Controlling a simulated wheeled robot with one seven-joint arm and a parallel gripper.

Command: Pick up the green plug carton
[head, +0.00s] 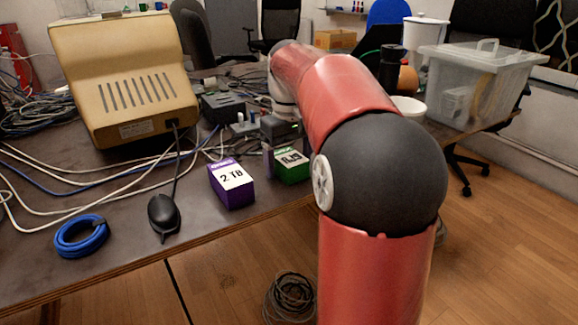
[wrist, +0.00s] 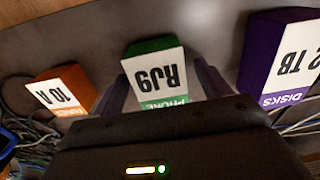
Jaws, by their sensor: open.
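The green plug carton (wrist: 155,75), with a white label reading RJ9 and PHONE, is in the middle of the wrist view, upside down there. In the head view the green carton (head: 291,167) stands on the dark table near its front edge, partly hidden by my arm. My gripper (wrist: 163,88) is open, with one finger to the left and one to the right of the carton in the wrist view. I cannot tell whether either finger touches it.
A purple 2 TB carton (head: 231,184) stands close beside the green one. An orange 10 A carton (wrist: 62,90) is on its other side.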

